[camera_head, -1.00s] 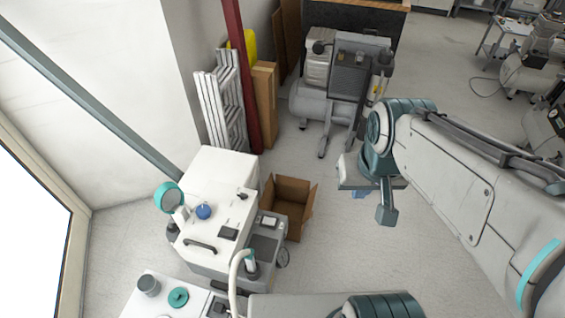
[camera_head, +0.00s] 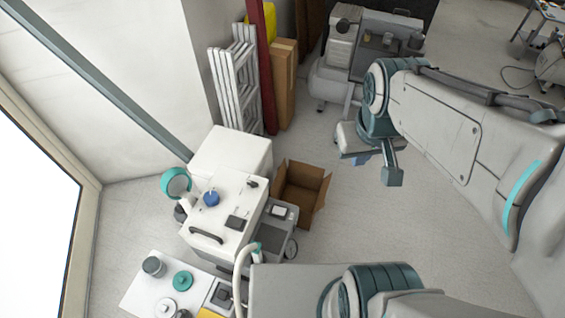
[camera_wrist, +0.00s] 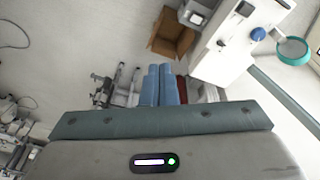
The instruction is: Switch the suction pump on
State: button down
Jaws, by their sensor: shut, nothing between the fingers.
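A white cabinet-like machine (camera_head: 226,222) stands at the lower left in the head view. It has a blue knob (camera_head: 211,198), a dark handle and a teal-rimmed round part (camera_head: 175,183). I cannot tell for sure whether this is the suction pump, and no switch can be made out. The machine also shows at the upper right of the wrist view (camera_wrist: 223,47). My gripper (camera_wrist: 159,85) is shut and empty, its two blue fingers side by side.
An open cardboard box (camera_head: 301,191) sits on the floor between the machine and my gripper. A compressor (camera_head: 335,82) stands at the back. A folded ladder (camera_head: 234,88) and a red post (camera_head: 266,75) are by the wall. A white table (camera_head: 137,293) is at bottom left.

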jog(key=w+a+f+n+g+h+b, duration=0.1)
jog(key=w+a+f+n+b, duration=0.2)
jog(key=w+f+n+b, duration=0.55)
jog(key=n+g+b, duration=0.2)
jog(key=n+b, duration=1.1)
jog(key=n, duration=0.9)
send_over(284, 211)
jog(key=a, duration=0.2)
notch_tip(284, 211, down, 33)
jog(key=shift+w, duration=0.3)
jog(key=shift+f, duration=0.1)
jog(key=f+b, duration=0.2)
jog(key=f, duration=0.2)
jog(key=d+f+b, duration=0.1)
jog(key=f+b, duration=0.1)
jog(key=f, duration=0.3)
jog(key=f+b, duration=0.2)
jog(key=f, duration=0.2)
jog(key=shift+s+d+f, duration=0.25)
jog(key=shift+s+f, duration=0.05)
jog(key=shift+f, duration=0.15)
